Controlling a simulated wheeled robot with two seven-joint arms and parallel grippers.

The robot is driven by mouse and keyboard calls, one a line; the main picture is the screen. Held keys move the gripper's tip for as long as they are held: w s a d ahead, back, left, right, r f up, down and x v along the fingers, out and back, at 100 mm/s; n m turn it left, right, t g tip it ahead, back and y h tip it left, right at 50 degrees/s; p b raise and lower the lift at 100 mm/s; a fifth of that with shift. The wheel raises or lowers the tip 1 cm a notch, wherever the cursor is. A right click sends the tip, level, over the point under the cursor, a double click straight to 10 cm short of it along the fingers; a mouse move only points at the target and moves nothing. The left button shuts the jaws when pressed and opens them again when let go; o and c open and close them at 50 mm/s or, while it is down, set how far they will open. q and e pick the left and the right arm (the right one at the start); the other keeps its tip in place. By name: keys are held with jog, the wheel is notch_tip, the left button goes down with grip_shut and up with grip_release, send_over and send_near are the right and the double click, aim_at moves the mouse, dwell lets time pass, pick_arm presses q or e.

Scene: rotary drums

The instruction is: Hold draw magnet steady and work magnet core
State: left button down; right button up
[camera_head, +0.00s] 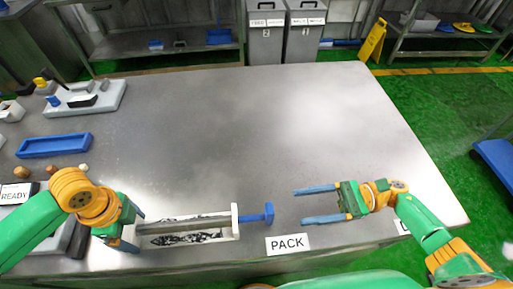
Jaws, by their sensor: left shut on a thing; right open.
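The draw magnet is a long whitish and dark-speckled body (185,238) lying near the table's front edge, with a pale upright plate at its right end. A blue core with a T-shaped knob (268,214) sticks out of that plate to the right. My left gripper (136,232) is shut on the left end of the draw magnet; its fingers partly cover that end. My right gripper (305,206) is open and empty, its two blue fingers pointing left toward the blue knob, with a gap between them and it.
A PACK label (288,244) lies at the front edge, below the gap. A blue tray (54,145), a grey fixture (86,98) and a READY sign (16,195) are at the left. The table's middle and back (230,130) are clear.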

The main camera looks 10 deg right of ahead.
pick_arm(q)
grip_release()
jog(key=shift+r+p, duration=0.3)
jog(key=shift+p, duration=0.5)
pick_arm(e)
jog(key=shift+r, duration=0.75)
